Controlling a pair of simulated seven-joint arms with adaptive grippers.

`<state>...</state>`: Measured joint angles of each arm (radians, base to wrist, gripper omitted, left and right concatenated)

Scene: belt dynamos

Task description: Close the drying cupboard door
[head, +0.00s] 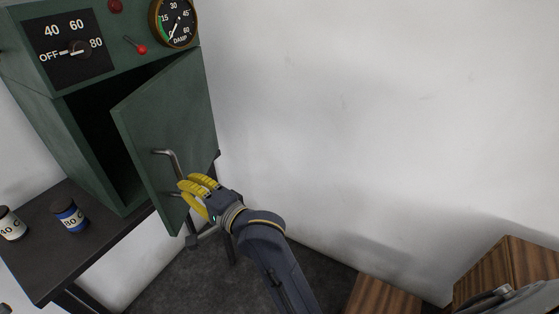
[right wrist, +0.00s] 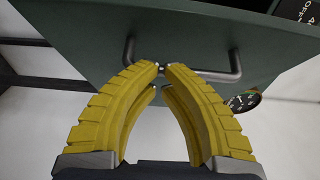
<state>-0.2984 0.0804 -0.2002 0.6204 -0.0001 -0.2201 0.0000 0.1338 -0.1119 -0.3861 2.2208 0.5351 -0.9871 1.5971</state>
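The drying cupboard (head: 60,115) is a green box on a dark table at the left of the head view. Its green door (head: 170,120) stands partly open, with a dark gap along its left side. A bent metal handle (head: 168,154) is on the door's outer face; the handle (right wrist: 237,65) and door (right wrist: 210,30) also show in the right wrist view. My right gripper (head: 184,190) is at the handle's lower part. Its yellow fingertips (right wrist: 162,68) nearly meet in front of the handle bar, which runs across behind them. Whether they touch it is unclear. My left gripper is out of view.
A white-labelled jar (head: 11,224) and a blue jar (head: 70,215) stand on the dark table (head: 60,262) left of the door. A dial (head: 78,48), red lever (head: 140,48) and gauge (head: 173,22) are above. Wooden blocks (head: 385,296) are at lower right.

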